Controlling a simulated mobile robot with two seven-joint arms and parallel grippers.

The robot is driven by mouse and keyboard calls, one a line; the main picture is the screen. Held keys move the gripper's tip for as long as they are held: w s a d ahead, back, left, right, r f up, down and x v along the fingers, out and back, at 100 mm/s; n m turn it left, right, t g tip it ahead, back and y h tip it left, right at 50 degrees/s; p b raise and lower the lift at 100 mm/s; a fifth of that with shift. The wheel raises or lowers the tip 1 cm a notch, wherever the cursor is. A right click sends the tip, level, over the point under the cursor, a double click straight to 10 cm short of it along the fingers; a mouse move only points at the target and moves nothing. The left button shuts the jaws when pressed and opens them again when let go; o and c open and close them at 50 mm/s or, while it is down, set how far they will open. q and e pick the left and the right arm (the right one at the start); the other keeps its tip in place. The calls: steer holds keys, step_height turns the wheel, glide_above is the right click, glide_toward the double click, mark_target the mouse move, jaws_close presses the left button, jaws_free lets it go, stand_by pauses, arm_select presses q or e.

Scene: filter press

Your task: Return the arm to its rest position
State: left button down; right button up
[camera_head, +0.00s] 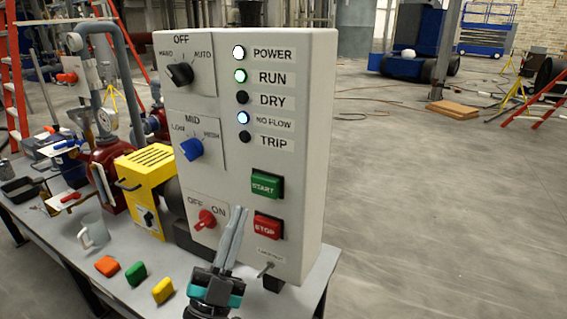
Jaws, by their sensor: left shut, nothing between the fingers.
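My left gripper (240,211) is shut and empty, fingers pointing up, in front of the lower part of the grey control panel (312,150). Its fingertips show between the red switch (206,219) and the red STOP button (268,227); I cannot tell whether they touch the panel. The green START button (266,187) is above STOP. The black knob (180,75) is at the top and the blue knob (191,149) below it. The POWER, RUN and NO FLOW lamps look lit; DRY and TRIP look dark. My right gripper is not in view.
Orange (108,266), green (135,273) and yellow (163,290) blocks lie on the grey table near a grey mug (94,231). A yellow machine (148,185) and red vessel (110,165) stand left of the panel. The floor at right is open.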

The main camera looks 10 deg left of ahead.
arm_select(q)
steer(key=s+d+f+n+g+y, duration=0.1)
steer(key=d+f+g, duration=0.1)
steer(key=f+g, duration=0.5)
steer(key=s+d+f+n+g+y, duration=0.1)
steer(key=s+d+f+n+g, duration=0.1)
steer(key=f+g, duration=0.45)
steer(key=s+a+f+n+g+y, duration=0.2)
steer(key=s+a+f+n+g, duration=0.15)
steer(key=s+f, duration=0.4)
steer(key=s+a+f+n+g+y, duration=0.25)
steer(key=s+a+f+g, duration=0.2)
steer(key=s, duration=0.65)
step_height(320, 180, down, 21)
steer(key=s+g, duration=0.2)
steer(key=s+a+f+m+g, duration=0.1)
steer(key=s+a+f, duration=0.1)
steer(key=s+f, duration=1.2)
steer(key=shift+s, duration=0.55)
